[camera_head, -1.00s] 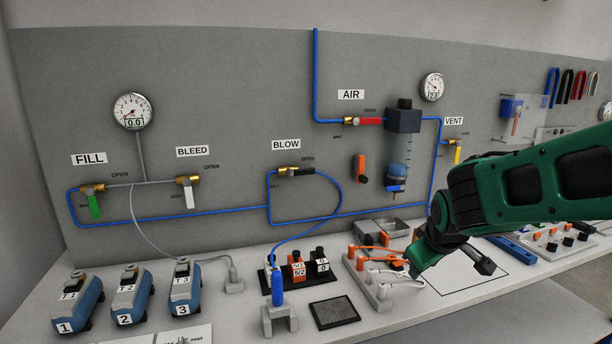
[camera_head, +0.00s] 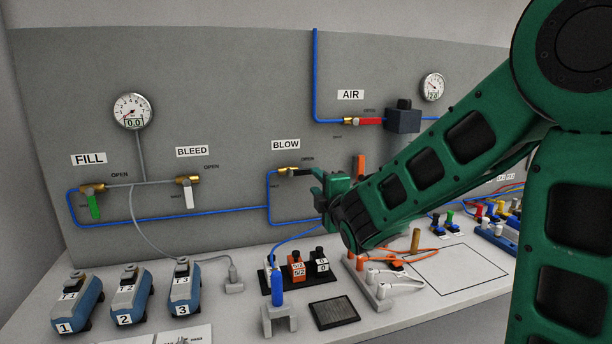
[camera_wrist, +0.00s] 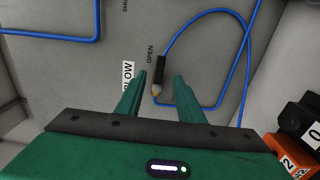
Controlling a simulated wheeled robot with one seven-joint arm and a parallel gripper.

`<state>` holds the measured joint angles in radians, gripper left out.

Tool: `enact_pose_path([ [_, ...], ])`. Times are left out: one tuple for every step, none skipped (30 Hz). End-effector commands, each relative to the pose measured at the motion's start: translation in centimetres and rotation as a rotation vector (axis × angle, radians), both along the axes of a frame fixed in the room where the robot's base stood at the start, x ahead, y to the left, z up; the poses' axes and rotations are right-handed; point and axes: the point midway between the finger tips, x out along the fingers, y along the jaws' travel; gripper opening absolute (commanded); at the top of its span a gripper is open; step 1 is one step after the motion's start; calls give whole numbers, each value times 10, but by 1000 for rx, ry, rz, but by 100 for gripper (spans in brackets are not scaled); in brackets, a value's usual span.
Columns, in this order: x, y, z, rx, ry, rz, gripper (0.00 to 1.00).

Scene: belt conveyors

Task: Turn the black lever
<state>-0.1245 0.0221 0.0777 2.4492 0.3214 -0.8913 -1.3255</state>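The black lever (camera_head: 301,172) is on the brass BLOW valve (camera_head: 285,171) on the grey panel. It points right, along the line toward OPEN. Its right end is partly hidden by my gripper (camera_head: 318,186), which is just to the right of the valve. In the wrist view the black lever (camera_wrist: 161,70) and the brass valve show ahead, in the gap between the fingers of my gripper (camera_wrist: 159,76). The fingers are apart and nothing is held. I cannot tell whether the lever lies between the fingers or beyond them.
A blue hose (camera_wrist: 195,22) loops close to the lever. The white BLEED lever (camera_head: 189,196) and green FILL lever (camera_head: 94,207) hang to the left. The red AIR lever (camera_head: 370,121) is above right. Orange and black blocks (camera_head: 297,268) stand on the bench below.

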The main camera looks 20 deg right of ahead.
Motion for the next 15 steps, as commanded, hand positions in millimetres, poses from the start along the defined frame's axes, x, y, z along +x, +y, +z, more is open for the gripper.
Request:
enact_pose_path([
  [7, -1, -1, 1, 2, -2, 34],
  [12, -1, -1, 2, 2, -2, 34],
  [18, -1, -1, 2, 2, -3, 34],
  [23, -1, -1, 2, 2, -2, 34],
  [29, -1, -1, 2, 2, -2, 34],
  [36, -1, -1, 2, 3, -2, 34],
  [42, -1, -1, 3, 3, -3, 34],
  [47, -1, -2, 3, 4, -2, 34],
  [54, -1, -1, 3, 3, -2, 34],
  [59, -1, -2, 3, 4, -2, 34],
  [64, -1, -1, 2, 3, -3, 34],
  [70, -1, -1, 3, 3, -3, 34],
  [74, -1, -1, 3, 3, -3, 34],
  [78, -1, -1, 4, 2, -2, 34],
  [83, -1, -1, 3, 3, -2, 34],
])
